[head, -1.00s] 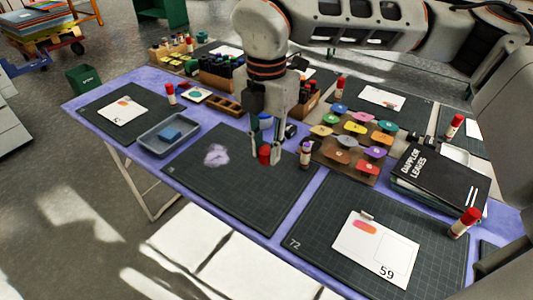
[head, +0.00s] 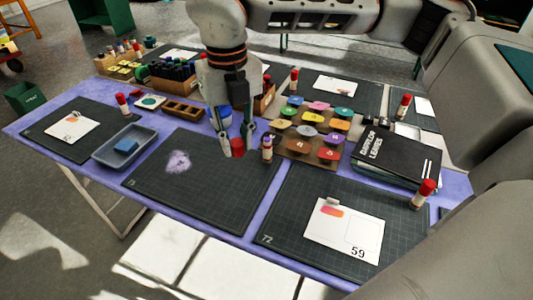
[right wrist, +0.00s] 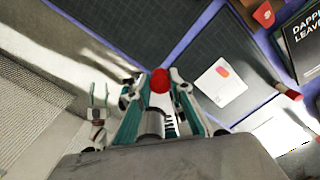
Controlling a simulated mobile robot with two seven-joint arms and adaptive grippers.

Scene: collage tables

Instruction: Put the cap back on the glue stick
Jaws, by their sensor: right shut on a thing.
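My right gripper (head: 236,143) points down over the back right edge of the middle mat, shut on a red cap (head: 237,147). The red cap also shows in the right wrist view (right wrist: 160,80), between the fingertips. A glue stick (head: 267,150) with a purplish top stands upright just right of the cap, apart from it. I cannot make out the glue stick in the right wrist view.
Red-capped glue sticks (head: 422,193) stand around the table. A board of coloured pieces (head: 306,150) and a black book (head: 398,158) lie right of the gripper. A grey tray (head: 104,157) with a blue block is at left. The middle mat (head: 205,190) is mostly clear.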

